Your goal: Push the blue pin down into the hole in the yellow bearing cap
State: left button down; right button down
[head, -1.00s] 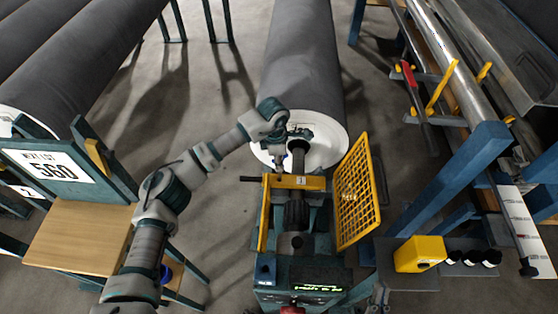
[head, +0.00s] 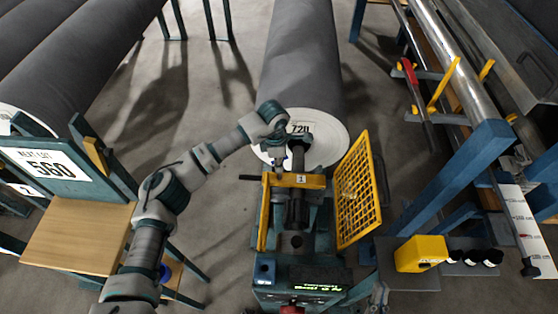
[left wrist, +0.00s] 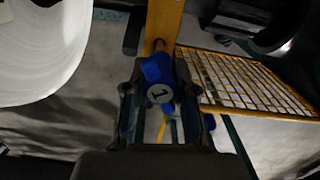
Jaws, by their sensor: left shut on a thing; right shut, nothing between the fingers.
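The yellow bearing cap (head: 300,181), marked 1, lies across the dark shaft in the stand at the end of the grey roll. In the left wrist view the cap (left wrist: 164,22) is a yellow bar, with a small round dark spot near its end. My left gripper (head: 277,150) is above the cap's left end. In the left wrist view it (left wrist: 160,110) is shut on the blue pin (left wrist: 158,72), whose head is marked 1. The pin's lower end is hidden, so I cannot tell whether it touches the hole. My right gripper (head: 379,296) is shut and empty at the bottom.
A yellow mesh guard (head: 357,190) stands open right of the cap. A grey shelf (head: 405,277) at the right holds a yellow box (head: 420,254) and black knobs. A wooden table (head: 80,237) is at the left. The large grey roll (head: 300,55) lies behind the stand.

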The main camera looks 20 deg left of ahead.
aim_at(279, 178)
pick_arm(q)
jog(key=shift+f+b, duration=0.75)
jog(key=shift+f, duration=2.15)
jog(key=c, duration=0.9)
grip_release()
jog(key=shift+o, duration=0.2)
jog(key=shift+r, duration=0.1)
jog(key=r, duration=1.1)
jog(key=shift+s+a+r, duration=0.1)
jog(key=shift+a+r, duration=0.3)
